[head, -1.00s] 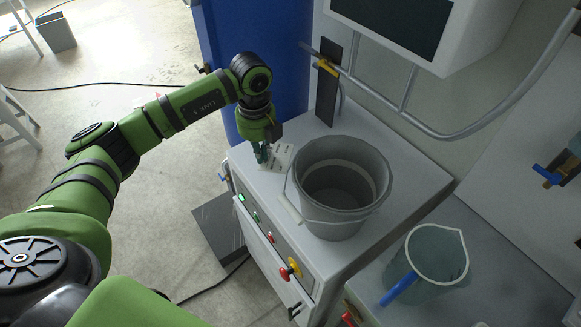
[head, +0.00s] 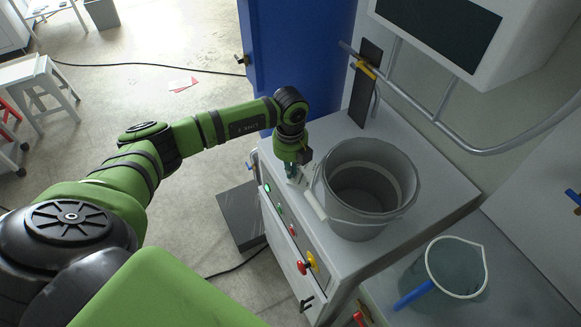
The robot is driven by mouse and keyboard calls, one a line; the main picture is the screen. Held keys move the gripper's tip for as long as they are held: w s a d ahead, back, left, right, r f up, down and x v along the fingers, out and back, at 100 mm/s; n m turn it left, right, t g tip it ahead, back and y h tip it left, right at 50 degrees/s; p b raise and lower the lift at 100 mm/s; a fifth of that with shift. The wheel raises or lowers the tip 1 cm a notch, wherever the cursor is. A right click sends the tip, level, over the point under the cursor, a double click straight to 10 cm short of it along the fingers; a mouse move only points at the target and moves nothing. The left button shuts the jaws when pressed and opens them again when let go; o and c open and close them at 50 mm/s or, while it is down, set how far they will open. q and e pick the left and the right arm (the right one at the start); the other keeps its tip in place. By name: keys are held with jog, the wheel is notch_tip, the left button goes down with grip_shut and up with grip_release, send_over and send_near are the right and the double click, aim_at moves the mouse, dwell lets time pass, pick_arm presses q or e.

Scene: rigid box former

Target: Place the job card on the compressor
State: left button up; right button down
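My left gripper (head: 291,173) points down at the left front part of the white cabinet's top (head: 441,186), just left of a grey bucket (head: 342,208). Its fingers are small and dark here, and I cannot tell whether they are open or shut. A small pale patch beside the fingertips may be the job card (head: 300,180); whether it is held or lies on the top is unclear. I cannot make out with certainty which thing is the compressor. My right gripper is not in view.
The bucket, with its handle (head: 312,202) hanging toward the front, takes up much of the cabinet top. A translucent jug (head: 455,270) with a blue handle stands lower right. Buttons (head: 292,229) line the cabinet front. A grey pipe (head: 437,95) runs above. Paper (head: 182,84) lies on the floor.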

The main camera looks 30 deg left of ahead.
pick_arm(q)
jog(key=shift+o, duration=1.3)
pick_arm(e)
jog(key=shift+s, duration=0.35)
